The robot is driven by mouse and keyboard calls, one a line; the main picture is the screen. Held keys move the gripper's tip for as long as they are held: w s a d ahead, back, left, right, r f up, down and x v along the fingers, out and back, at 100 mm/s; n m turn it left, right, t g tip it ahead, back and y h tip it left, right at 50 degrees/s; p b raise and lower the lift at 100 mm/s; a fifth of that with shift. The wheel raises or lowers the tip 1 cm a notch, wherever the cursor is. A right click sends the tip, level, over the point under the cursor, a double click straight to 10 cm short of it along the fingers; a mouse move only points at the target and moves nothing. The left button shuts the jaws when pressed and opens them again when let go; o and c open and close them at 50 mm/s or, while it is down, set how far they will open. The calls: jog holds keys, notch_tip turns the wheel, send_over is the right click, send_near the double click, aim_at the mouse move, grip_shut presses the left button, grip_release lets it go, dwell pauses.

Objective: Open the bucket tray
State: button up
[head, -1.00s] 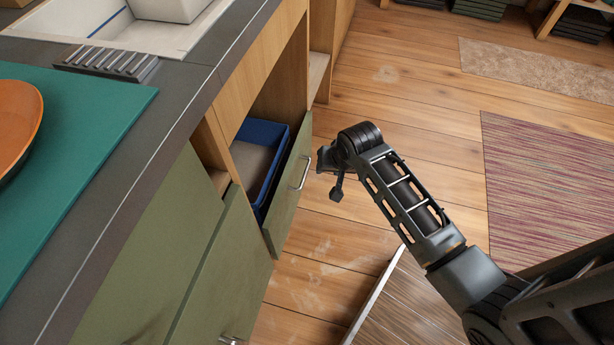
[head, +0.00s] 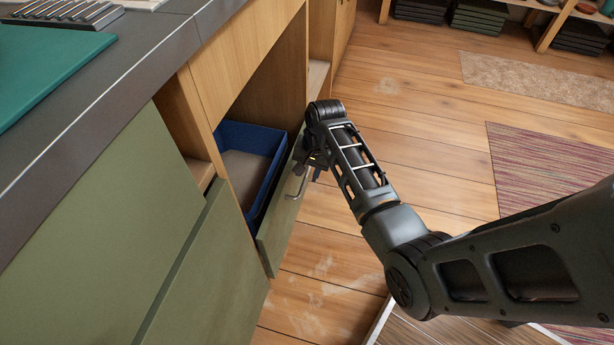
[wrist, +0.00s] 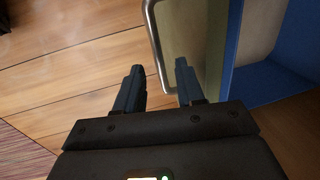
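The bucket tray is a blue bin (head: 235,135) behind a green front panel (head: 275,232), with a curved metal handle (head: 298,186). It stands partly pulled out of the wooden cabinet, and its inside shows from above. My gripper (head: 312,160) is at the outer side of the panel, by the handle; the arm hides part of both. In the wrist view, the two dark fingers (wrist: 158,78) are spread apart. The silver handle (wrist: 153,40) runs down into the gap between them, and the blue bin (wrist: 258,85) is to the right. I cannot tell whether a finger touches the handle.
A closed green cabinet front (head: 110,225) is left of the tray, under a dark countertop (head: 150,45). Wooden floor (head: 420,125) to the right is clear, with a striped rug (head: 550,170) farther right. A low metal-edged item (head: 380,320) lies near the bottom.

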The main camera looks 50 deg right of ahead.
jog(key=shift+w+f, duration=0.1)
jog(key=shift+f, duration=0.5)
grip_shut()
dwell(0.3)
